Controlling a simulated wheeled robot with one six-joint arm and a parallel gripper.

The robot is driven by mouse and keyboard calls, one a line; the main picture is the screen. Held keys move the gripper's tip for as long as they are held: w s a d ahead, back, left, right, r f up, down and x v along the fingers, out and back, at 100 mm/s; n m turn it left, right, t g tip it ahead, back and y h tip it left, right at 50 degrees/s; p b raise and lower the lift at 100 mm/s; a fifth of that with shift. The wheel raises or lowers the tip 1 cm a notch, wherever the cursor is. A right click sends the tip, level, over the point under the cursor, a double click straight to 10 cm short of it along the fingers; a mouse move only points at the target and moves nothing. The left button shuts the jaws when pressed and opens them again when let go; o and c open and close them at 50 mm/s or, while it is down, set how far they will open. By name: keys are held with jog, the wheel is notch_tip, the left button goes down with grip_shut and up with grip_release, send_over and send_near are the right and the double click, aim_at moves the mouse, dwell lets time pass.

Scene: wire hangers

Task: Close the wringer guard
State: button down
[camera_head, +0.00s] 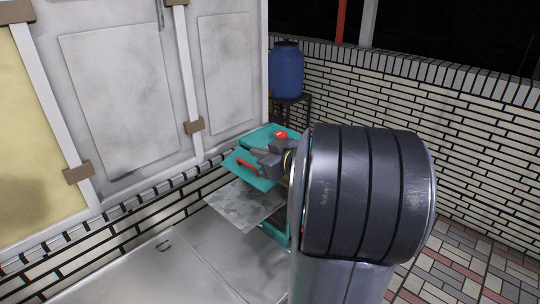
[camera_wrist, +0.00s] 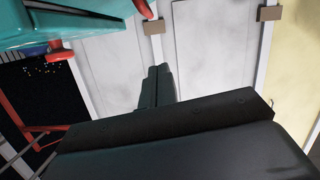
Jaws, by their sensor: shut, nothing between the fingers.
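The wringer is a teal machine (camera_head: 262,136) with a red knob (camera_head: 281,135) on top, standing near the white panelled wall. A teal panel with a red handle (camera_head: 247,167), apparently the guard, juts out from its near side, raised and tilted above a grey mottled sheet. In the wrist view a teal panel (camera_wrist: 85,28) with red parts shows at the upper left. My gripper (camera_head: 262,155) is at the teal panel, beside the red handle; contact cannot be told. In the wrist view its fingers (camera_wrist: 157,72) are together and empty. My arm hides the machine's right side.
The grey mottled sheet (camera_head: 240,204) lies below the panel, over a pale grey surface (camera_head: 165,270). A blue barrel (camera_head: 286,72) stands on a dark stand behind. A white brick wall (camera_head: 440,120) runs along the right. Tiled floor (camera_head: 475,262) is open at lower right.

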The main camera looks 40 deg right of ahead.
aim_at(251, 167)
jog(key=w+f, duration=0.1)
jog(key=w, duration=0.1)
jog(key=w+f, duration=0.2)
jog(key=shift+w+a+f, duration=0.2)
jog(key=shift+w, duration=0.1)
jog(key=shift+d+f+b, duration=0.15)
jog(key=shift+f+b, duration=0.15)
jog(key=shift+f, duration=0.45)
jog(key=shift+f, duration=0.15)
jog(key=shift+f+n+b, duration=0.15)
jog(key=shift+n+b, duration=0.15)
jog(key=shift+b, duration=0.2)
